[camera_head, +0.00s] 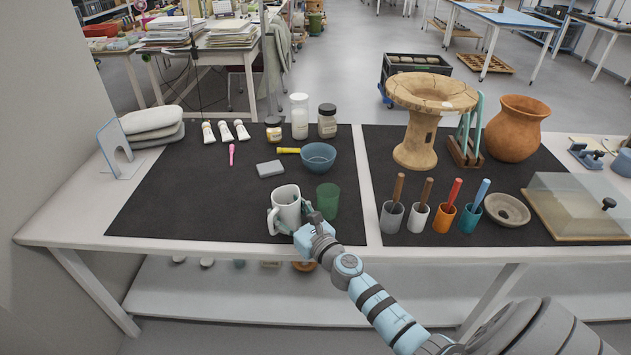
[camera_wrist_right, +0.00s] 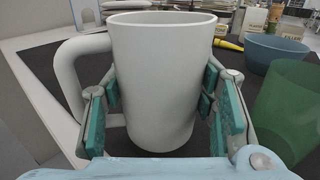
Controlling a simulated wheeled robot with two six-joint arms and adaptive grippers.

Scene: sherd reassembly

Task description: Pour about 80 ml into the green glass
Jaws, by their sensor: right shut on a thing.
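The green glass (camera_head: 327,201) stands upright on the dark mat, just right of a white mug-like jug (camera_head: 287,205). My right gripper (camera_head: 291,222) is shut on the white jug, with its pads on both sides of the body. In the right wrist view the jug (camera_wrist_right: 158,85) is upright, with its handle to the left, and the green glass (camera_wrist_right: 290,110) is close by on the right, apart from it. The inside of the jug is hidden, so its contents do not show. My left gripper is not in view.
A blue bowl (camera_head: 318,157) stands behind the glass, with a yellow-handled tool (camera_head: 289,150) beside it. A grey block (camera_head: 270,169) lies behind the jug. Several coloured cups with tools stand to the right. The left part of the mat (camera_head: 170,205) is clear.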

